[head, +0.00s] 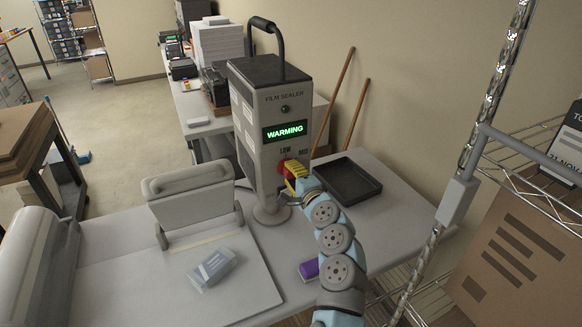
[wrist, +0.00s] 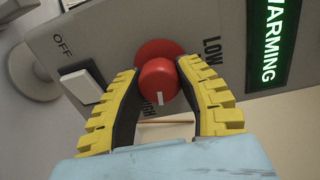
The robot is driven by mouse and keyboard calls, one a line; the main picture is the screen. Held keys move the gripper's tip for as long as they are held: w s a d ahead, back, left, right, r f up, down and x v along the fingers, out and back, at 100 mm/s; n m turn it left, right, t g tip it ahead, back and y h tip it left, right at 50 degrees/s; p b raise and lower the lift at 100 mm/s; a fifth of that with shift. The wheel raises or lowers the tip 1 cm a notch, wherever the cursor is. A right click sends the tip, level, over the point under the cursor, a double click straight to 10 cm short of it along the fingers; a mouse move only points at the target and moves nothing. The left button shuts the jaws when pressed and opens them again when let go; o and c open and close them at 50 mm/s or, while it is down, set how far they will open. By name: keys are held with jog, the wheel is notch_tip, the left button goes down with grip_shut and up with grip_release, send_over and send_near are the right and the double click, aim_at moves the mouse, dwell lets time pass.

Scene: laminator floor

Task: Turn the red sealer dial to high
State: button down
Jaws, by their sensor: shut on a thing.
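The grey film sealer (head: 270,110) stands on the bench, its green display reading WARMING. Its red dial (wrist: 158,82) is on the front panel, and shows partly in the head view (head: 281,168). My gripper (head: 291,173) has its yellow fingers on either side of the dial's knob, shut on it; the wrist view shows this closely (wrist: 157,73). A white mark (wrist: 160,99) on the knob faces the lower side of the wrist view, towards the partly hidden HIGH label (wrist: 152,109). The LOW label (wrist: 212,50) lies to the upper right. MID is readable only in the head view.
A white switch (wrist: 82,85) marked OFF is beside the dial. A black tray (head: 350,182) lies right of the sealer, and a purple object (head: 309,269) lies near my arm. A wire rack (head: 535,190) stands at the right.

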jog(key=m+p, duration=0.2)
jog(key=m, duration=0.1)
jog(key=shift+f, duration=0.1)
jog(key=shift+m, duration=0.4)
jog(key=c, duration=0.6)
grip_release()
jog(key=shift+v, duration=5.95)
jog(key=shift+d, duration=0.15)
